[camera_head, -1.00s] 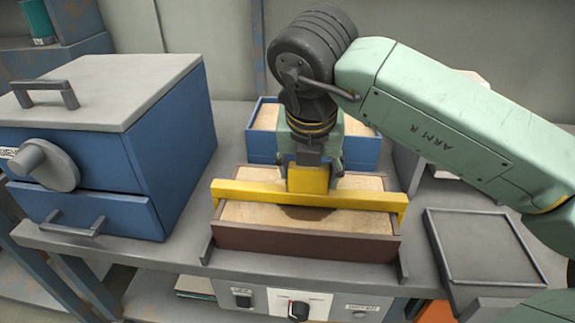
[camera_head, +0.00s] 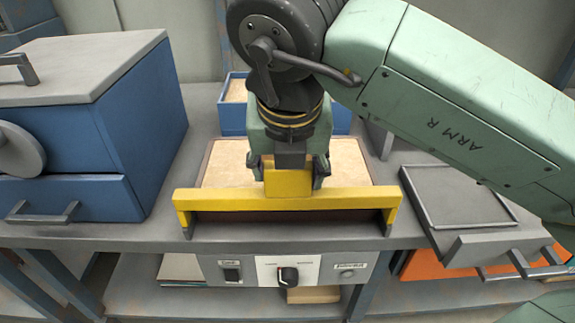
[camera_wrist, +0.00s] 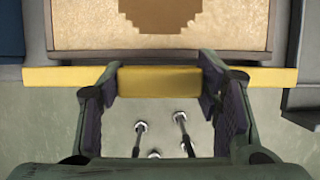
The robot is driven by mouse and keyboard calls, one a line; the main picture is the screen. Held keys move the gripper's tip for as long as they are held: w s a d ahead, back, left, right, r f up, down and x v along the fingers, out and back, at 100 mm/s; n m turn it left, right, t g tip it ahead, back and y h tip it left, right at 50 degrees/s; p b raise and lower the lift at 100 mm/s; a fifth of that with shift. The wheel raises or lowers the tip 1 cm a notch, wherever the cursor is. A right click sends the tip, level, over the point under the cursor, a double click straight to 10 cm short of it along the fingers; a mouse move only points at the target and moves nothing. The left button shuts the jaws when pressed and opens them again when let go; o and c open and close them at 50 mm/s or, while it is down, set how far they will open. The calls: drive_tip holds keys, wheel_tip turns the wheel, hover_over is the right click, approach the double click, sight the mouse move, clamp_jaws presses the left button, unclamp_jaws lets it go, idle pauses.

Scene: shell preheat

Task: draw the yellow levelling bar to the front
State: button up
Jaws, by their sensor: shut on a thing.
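The yellow levelling bar (camera_head: 345,199) lies across the front end of a brown-walled box of tan sand (camera_head: 226,163). My gripper (camera_head: 289,190) is shut on the bar's raised middle block. In the wrist view the bar (camera_wrist: 60,77) spans past both sides of the box, with my gripper's fingers (camera_wrist: 160,90) on either side of the yellow block. The sand (camera_wrist: 90,25) shows a darker stepped patch at the top of the wrist view; my gripper and arm hide much of the sand in the head view.
A blue cabinet (camera_head: 150,120) with a grey lid stands at left. A second, blue-walled box (camera_head: 232,118) is behind the sand box. A grey tray (camera_head: 460,195) lies at right. A control panel with a black knob (camera_head: 288,276) is below the bench front.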

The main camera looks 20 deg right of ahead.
drive_tip(key=shift+s+a, duration=0.1)
drive_tip(key=shift+s, duration=0.05)
drive_tip(key=o, duration=1.7)
drive_tip(key=v, duration=0.7)
drive_tip(key=shift+s+r, duration=0.1)
drive_tip(key=shift+r, duration=0.2)
drive_tip(key=shift+s, duration=0.1)
